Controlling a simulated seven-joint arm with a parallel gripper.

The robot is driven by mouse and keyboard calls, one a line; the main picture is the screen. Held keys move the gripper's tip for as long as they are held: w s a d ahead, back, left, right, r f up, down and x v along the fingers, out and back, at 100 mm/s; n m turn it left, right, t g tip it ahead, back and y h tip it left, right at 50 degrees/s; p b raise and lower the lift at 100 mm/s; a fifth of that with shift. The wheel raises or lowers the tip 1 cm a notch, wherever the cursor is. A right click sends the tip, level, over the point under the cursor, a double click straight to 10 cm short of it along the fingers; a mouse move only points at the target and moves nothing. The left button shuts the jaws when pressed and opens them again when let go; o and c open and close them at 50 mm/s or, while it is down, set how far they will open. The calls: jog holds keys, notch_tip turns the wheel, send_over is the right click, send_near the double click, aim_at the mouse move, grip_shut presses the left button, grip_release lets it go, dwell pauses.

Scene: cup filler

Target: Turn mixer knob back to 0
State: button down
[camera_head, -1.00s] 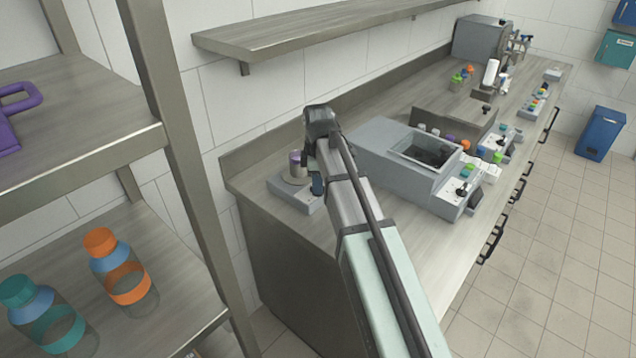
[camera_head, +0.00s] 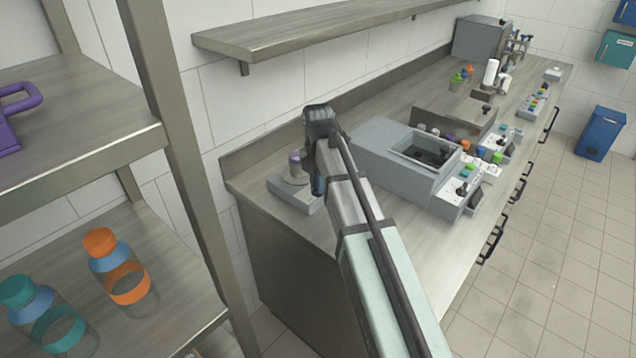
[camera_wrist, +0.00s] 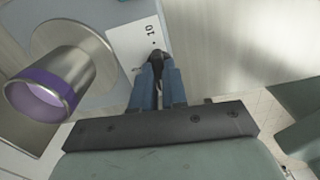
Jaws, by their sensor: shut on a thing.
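The mixer (camera_head: 291,193) is a grey box on the near left end of the counter, with a metal cup with a purple rim (camera_head: 295,163) on its round plate. The cup also shows at the left in the wrist view (camera_wrist: 75,80). A white dial label (camera_wrist: 138,45) with a "10" mark lies just past my fingertips. The black mixer knob (camera_wrist: 156,62) is between the blue fingers of my gripper (camera_wrist: 158,80), which is shut on it. The fingers hide part of the knob and the label, so the knob's setting cannot be read. In the head view my gripper (camera_head: 317,185) is at the mixer's right side.
A large grey machine (camera_head: 385,160) stands right of my arm, with several small control boxes and coloured pieces beyond it. A wall shelf (camera_head: 300,35) runs above the counter. A shelf rack (camera_head: 180,140) with bottles stands at the left.

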jog(key=shift+n, duration=0.6)
jog(key=c, duration=1.2)
grip_release()
jog(key=shift+o, duration=0.2)
jog(key=shift+r, duration=0.1)
notch_tip(320, 180, up, 14)
jog(key=shift+f, duration=0.25)
